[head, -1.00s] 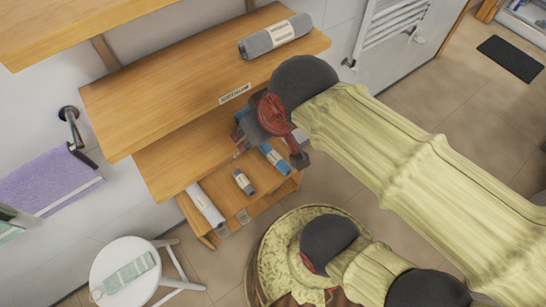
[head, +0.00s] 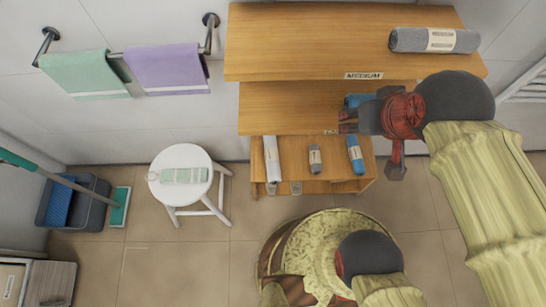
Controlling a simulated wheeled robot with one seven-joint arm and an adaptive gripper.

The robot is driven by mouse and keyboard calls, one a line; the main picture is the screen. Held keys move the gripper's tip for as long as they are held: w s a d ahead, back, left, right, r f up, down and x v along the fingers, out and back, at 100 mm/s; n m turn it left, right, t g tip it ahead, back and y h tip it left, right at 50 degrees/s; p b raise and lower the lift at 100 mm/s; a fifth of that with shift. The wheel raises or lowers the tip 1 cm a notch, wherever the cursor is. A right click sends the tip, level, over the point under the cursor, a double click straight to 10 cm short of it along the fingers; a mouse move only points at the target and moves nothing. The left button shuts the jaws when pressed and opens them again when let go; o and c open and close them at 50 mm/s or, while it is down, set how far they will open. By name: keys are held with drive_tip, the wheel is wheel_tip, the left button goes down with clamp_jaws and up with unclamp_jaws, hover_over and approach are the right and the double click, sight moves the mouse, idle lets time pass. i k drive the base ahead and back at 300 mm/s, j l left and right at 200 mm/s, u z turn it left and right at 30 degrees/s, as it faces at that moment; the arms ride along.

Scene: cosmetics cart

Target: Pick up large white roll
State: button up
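The large white roll (head: 271,158) lies on the lower shelf at its left end, lengthwise toward the front. It has a grey band near its front end. My gripper (head: 346,121) is at the middle shelf level, up and to the right of the white roll and apart from it, its fingers pointing left. The fingers look empty, but they are too small to tell whether they are open or shut. The white roll is in clear view, with nothing of my arm over it.
A small grey roll (head: 315,158) and a blue roll (head: 355,154) share the lower shelf (head: 335,185). Another blue roll (head: 359,100) is partly hidden by my gripper. A large grey roll (head: 434,40) lies on the top shelf (head: 310,45). A white stool (head: 160,190) stands left.

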sight(271, 152)
drive_tip(key=k+j+z, duration=0.1)
drive_tip(key=j, duration=0.3)
drive_tip(key=k+j+z, duration=0.1)
drive_tip(key=j, duration=0.35)
drive_tip(key=k+j+z, duration=0.15)
drive_tip(key=j, duration=0.25)
drive_tip(key=k+j+z, duration=0.1)
drive_tip(key=j, duration=0.25)
drive_tip(key=k+j+z, duration=0.1)
drive_tip(key=j, duration=0.3)
drive_tip(key=k+j+z, duration=0.1)
drive_tip(key=k+j, duration=0.2)
